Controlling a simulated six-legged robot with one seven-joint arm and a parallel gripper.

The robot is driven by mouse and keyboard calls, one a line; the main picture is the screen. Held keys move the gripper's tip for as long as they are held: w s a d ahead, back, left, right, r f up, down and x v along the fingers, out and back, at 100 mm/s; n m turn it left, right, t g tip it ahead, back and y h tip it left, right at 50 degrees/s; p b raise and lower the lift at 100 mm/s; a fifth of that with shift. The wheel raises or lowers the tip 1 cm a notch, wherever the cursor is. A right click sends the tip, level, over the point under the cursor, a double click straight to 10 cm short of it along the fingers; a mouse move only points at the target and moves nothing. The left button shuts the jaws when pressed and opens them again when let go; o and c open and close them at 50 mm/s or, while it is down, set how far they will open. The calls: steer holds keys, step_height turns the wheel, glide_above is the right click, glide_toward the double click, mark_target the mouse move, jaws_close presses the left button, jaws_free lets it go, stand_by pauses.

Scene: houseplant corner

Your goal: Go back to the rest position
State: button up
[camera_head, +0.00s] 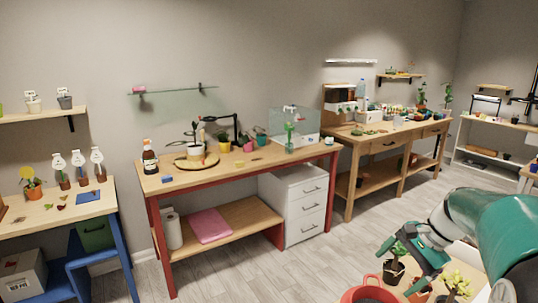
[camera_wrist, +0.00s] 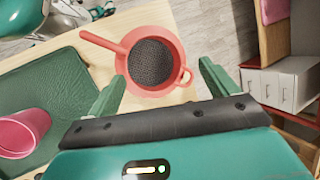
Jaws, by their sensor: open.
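My gripper (camera_head: 394,266) is at the lower right of the head view, its two fingers pointing left and down. In the wrist view the fingers of my gripper (camera_wrist: 158,82) stand wide apart with nothing held between them. Beyond them, in the wrist view, a red round vessel (camera_wrist: 176,50) with a long handle and dark, grainy contents stands on a light wooden top. My gripper appears to be above and apart from it. A red vessel (camera_head: 369,293) also shows at the bottom edge of the head view, partly cut off.
In the wrist view a green tray (camera_wrist: 62,70) and a pink cup (camera_wrist: 22,130) lie left. The head view shows small potted plants (camera_head: 393,272) by my gripper, a red-legged workbench (camera_head: 225,177) and a white drawer unit (camera_head: 305,205). The floor (camera_head: 235,270) between is clear.

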steer(key=s+a+r+n+t+h, duration=0.2)
steer(key=s+a+n+h, duration=0.3)
steer(key=s+a+n, duration=0.8)
steer(key=s+a+t, duration=0.1)
steer(key=s+a, duration=0.3)
steer(key=a, duration=0.1)
steer(key=shift+s+a+n, duration=0.2)
steer(key=shift+a+n, duration=0.1)
